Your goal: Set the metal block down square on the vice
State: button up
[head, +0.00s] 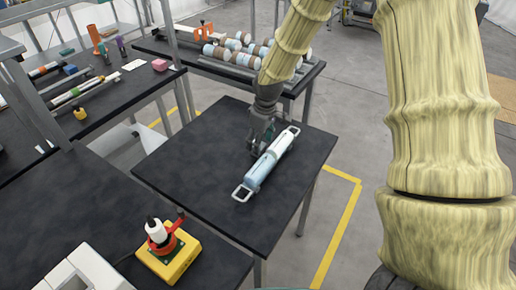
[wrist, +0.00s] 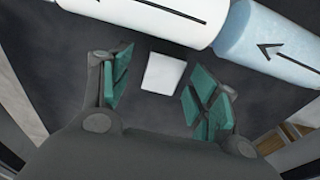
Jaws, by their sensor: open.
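My gripper (head: 260,145) is over the middle table, beside a long pale cylinder. In the wrist view its teal-padded fingers (wrist: 160,92) are spread apart. A small pale, square-faced piece (wrist: 164,73), possibly the metal block, shows between and beyond the fingers. A dark gap separates it from both pads. I cannot make it out in the head view, where the gripper may hide it. I cannot identify a vice with certainty. A yellow-based fixture (head: 168,254) with a red arm and a white top stands on the near left bench.
The white and light-blue cylinder (head: 268,163), with end handles, lies across the middle table (head: 190,155); it also shows in the wrist view (wrist: 165,18). Several cylinders (head: 235,50) lie on the back table. White blocks (head: 85,270) sit at lower left. The middle table's left side is clear.

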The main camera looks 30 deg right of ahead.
jog(key=shift+a+f, duration=0.2)
jog(key=shift+f, duration=1.4)
grip_shut()
notch_tip(320, 180, up, 10)
jog(key=shift+w+f+b, duration=0.1)
jog(key=shift+f+b, duration=0.1)
jog(key=shift+b, duration=0.15)
jog(key=shift+r, duration=0.2)
